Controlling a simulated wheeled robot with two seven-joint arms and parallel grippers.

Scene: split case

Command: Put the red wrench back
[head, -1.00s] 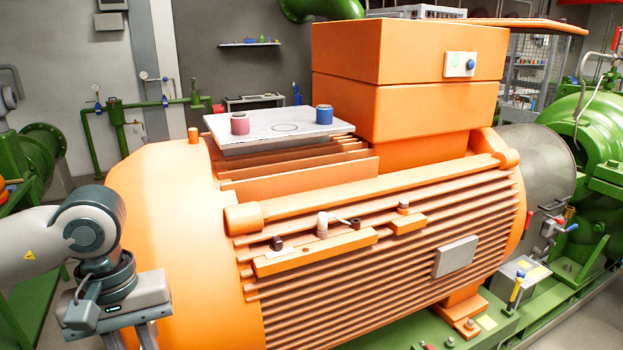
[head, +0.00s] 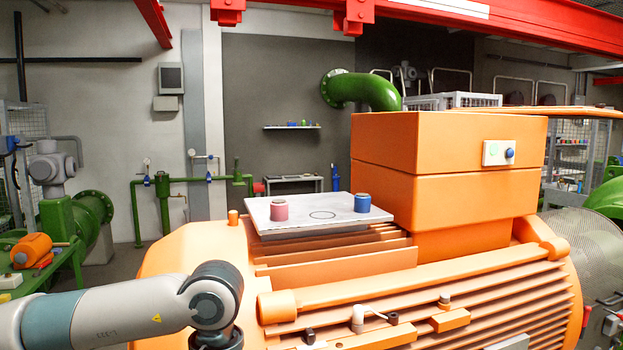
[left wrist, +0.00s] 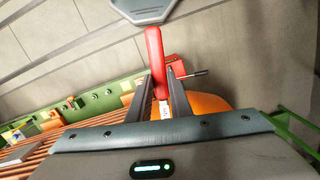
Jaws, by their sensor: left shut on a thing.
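The red wrench (left wrist: 154,48) is in the left wrist view, between the two fingers of my left gripper (left wrist: 161,74). The gripper is shut on it, and the long red part sticks out past the fingertips. A small white label shows on its near end. In the head view my left arm comes in from the left, low in front of the orange motor (head: 450,190); its gripper and the wrench are below the picture edge. My right gripper is in neither view.
A grey plate (head: 290,225) on the motor holds a pink cylinder (head: 280,211) and a blue cylinder (head: 362,203). A shelf (head: 292,127) with small items hangs on the back wall. A green bench (head: 75,270) stands at left. Bare floor shows in the left wrist view (left wrist: 60,50).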

